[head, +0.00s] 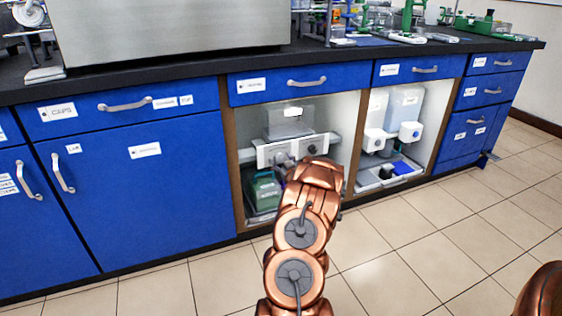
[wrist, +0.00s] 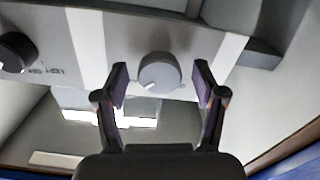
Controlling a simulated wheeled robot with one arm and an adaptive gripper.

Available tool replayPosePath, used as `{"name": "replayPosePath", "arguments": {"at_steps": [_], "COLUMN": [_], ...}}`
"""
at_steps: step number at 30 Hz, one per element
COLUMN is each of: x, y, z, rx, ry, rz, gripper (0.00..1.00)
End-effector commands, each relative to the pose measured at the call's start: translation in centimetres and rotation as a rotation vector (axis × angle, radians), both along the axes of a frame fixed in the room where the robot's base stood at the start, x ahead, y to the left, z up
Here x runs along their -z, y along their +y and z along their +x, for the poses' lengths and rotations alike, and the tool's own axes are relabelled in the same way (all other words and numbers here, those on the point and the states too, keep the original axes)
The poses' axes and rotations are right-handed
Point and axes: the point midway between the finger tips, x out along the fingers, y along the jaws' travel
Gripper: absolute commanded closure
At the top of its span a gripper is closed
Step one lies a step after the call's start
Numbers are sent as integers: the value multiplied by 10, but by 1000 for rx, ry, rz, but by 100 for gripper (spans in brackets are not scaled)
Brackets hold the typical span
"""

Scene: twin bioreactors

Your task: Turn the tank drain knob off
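A round grey knob (wrist: 160,71) with a white pointer mark sits on a grey panel in the wrist view. Its mark points toward the lower left of the picture. My gripper (wrist: 161,82) is open, with one finger on each side of the knob and a gap visible on both sides. A second, darker knob (wrist: 14,52) is on the same panel at the left, with lettering beside it too small to read. In the head view the panel (head: 278,152) is inside the open left cabinet bay, and my arm hides part of it and my gripper's fingers.
A green container (head: 263,192) stands low in the left bay. The right bay holds a white unit (head: 410,131) and a tray (head: 385,176). Wooden bay walls (head: 236,170) and blue cabinet doors (head: 140,205) flank the opening. Tiled floor (head: 440,235) in front is clear.

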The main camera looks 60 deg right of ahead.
Motion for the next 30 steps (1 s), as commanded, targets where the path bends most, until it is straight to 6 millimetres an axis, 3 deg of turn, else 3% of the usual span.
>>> {"name": "replayPosePath", "arguments": {"at_steps": [2,17,30], "x": [0,0,-3], "y": [0,0,1], "z": [0,0,0], "rx": [0,0,-2], "ry": [0,0,60], "rz": [0,0,-88], "gripper": [38,90,90]}}
